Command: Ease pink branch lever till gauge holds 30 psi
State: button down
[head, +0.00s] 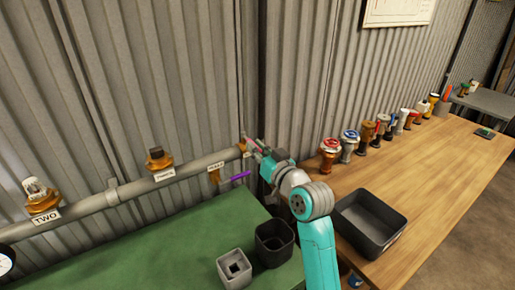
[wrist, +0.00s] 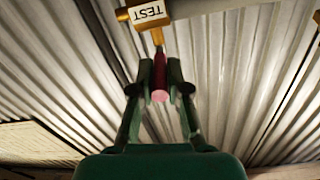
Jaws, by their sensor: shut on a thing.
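The pink branch lever (wrist: 160,95) sits between the two fingers of my gripper (wrist: 160,85) in the wrist view. Its rounded pink end points toward the camera, and its darker stem runs up to a brass fitting with a TEST label (wrist: 148,12). My gripper (head: 260,150) is shut on the lever at the right end of the grey pipe (head: 205,162) in the head view, where the lever is mostly hidden. A purple lever (head: 235,177) hangs below the pipe just left of my gripper. Only the edge of a round white gauge (head: 5,259) shows at the far left; its reading cannot be made out.
A dark bin (head: 274,243) and a grey square holder (head: 234,268) stand on the green surface (head: 150,255) below. A black tray (head: 370,222) and a row of valve fittings (head: 383,127) occupy the wooden table (head: 440,170) at right. Corrugated wall stands close behind the pipe.

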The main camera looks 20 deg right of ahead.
jog(key=shift+a+m+h, duration=0.65)
jog(key=shift+m+h, duration=0.3)
jog(key=shift+h, duration=0.5)
jog(key=shift+a+m+h, duration=0.6)
jog(key=shift+m+h, duration=0.3)
jog(key=shift+h, duration=0.5)
jog(key=shift+a+m+h, duration=0.65)
jog(key=shift+m+h, duration=0.3)
jog(key=shift+h, duration=0.5)
jog(key=shift+a, duration=0.1)
jog(key=c, duration=1.2)
grip_release()
jog(key=shift+o, duration=0.2)
jog(key=shift+h, duration=0.3)
jog(key=v, duration=1.2)
jog(key=shift+r, duration=0.2)
